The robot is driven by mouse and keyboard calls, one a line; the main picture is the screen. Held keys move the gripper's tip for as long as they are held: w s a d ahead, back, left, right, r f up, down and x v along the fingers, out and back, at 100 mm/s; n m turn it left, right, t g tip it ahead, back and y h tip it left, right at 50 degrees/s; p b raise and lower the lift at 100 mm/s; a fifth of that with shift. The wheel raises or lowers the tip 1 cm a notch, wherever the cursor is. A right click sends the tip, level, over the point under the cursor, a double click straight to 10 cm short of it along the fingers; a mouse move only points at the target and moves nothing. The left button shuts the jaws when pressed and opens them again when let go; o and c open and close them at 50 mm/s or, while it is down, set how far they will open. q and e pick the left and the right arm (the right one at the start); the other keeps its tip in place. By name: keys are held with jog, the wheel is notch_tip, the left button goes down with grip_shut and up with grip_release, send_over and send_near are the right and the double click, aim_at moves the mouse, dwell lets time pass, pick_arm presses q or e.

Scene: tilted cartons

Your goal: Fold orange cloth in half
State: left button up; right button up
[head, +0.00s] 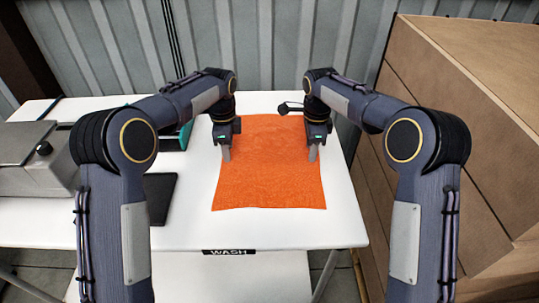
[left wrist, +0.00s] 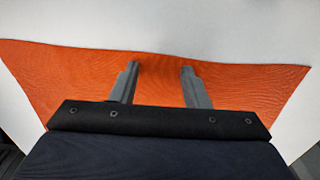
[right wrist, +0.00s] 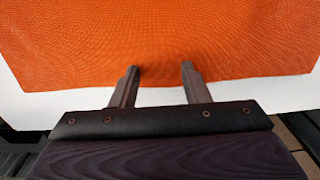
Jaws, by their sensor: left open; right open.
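The orange cloth (head: 268,180) lies flat and spread out on the white table. My left gripper (head: 226,154) is over the cloth's left edge, pointing down. In the left wrist view its two fingers (left wrist: 158,82) are apart with orange cloth (left wrist: 90,75) beneath and between them. My right gripper (head: 313,152) is over the cloth's right edge. In the right wrist view its fingers (right wrist: 160,82) are apart, with the tips at the border of the cloth (right wrist: 160,40). Nothing is held in either gripper. Whether the fingertips touch the cloth cannot be told.
The white table (head: 190,232) has bare room in front of the cloth. A grey machine (head: 35,150) stands at the left, with a dark flat pad (head: 160,195) beside it. Large brown cartons (head: 470,130) rise close to the table's right side. A corrugated metal wall (head: 270,50) stands behind.

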pick_arm(q)
jog(key=shift+c, duration=0.2)
pick_arm(e)
jog(key=shift+c, duration=0.2)
pick_arm(q)
jog(key=shift+f, duration=0.1)
grip_shut()
pick_arm(e)
jog(key=shift+f, duration=0.1)
grip_shut()
